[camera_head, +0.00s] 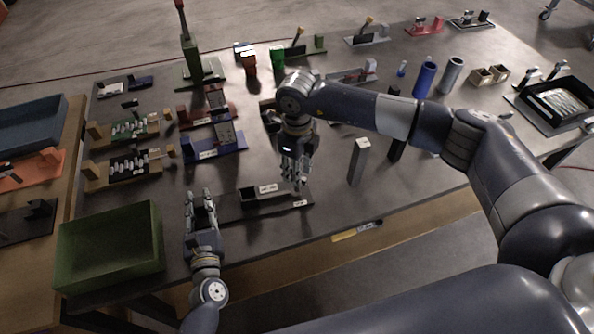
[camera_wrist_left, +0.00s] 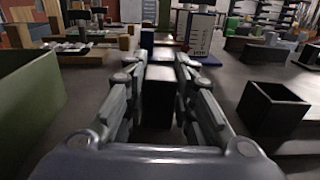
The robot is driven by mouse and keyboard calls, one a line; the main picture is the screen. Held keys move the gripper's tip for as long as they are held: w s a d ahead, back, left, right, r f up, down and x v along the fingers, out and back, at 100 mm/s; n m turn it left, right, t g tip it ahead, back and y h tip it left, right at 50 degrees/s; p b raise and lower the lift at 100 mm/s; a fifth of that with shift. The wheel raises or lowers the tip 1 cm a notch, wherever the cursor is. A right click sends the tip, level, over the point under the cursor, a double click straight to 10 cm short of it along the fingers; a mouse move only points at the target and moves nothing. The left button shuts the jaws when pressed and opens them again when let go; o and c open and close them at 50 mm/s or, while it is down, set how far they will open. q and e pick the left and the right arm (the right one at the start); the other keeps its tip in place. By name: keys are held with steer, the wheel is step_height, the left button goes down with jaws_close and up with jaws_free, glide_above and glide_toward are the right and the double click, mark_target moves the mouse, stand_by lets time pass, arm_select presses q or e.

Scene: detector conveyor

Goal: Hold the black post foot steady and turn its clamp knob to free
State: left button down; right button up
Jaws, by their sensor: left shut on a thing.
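The black post foot (camera_head: 270,208) is a long low base near the front edge of the table, with an open square socket (camera_head: 248,195) and white labels on it. The socket shows at the right in the left wrist view (camera_wrist_left: 270,106). My left gripper (camera_head: 201,198) is at the base's left end, shut on a black upright part (camera_wrist_left: 184,88) that shows between its fingers in the left wrist view. My right gripper (camera_head: 293,178) points down just above the base's right end. Its fingers hide the clamp knob, and I cannot tell whether they touch it.
A green bin (camera_head: 110,245) stands left of my left gripper. Blue (camera_head: 220,150) and wooden (camera_head: 130,165) fixtures stand behind it. A grey upright block (camera_head: 358,160) stands right of my right gripper. The table's front edge is close below the base.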

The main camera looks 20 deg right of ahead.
steer(key=shift+f, duration=0.75)
jaws_close()
steer(key=shift+r+n, duration=0.1)
steer(key=shift+n, duration=0.2)
steer(key=n, duration=0.3)
steer(key=shift+n, duration=2.6)
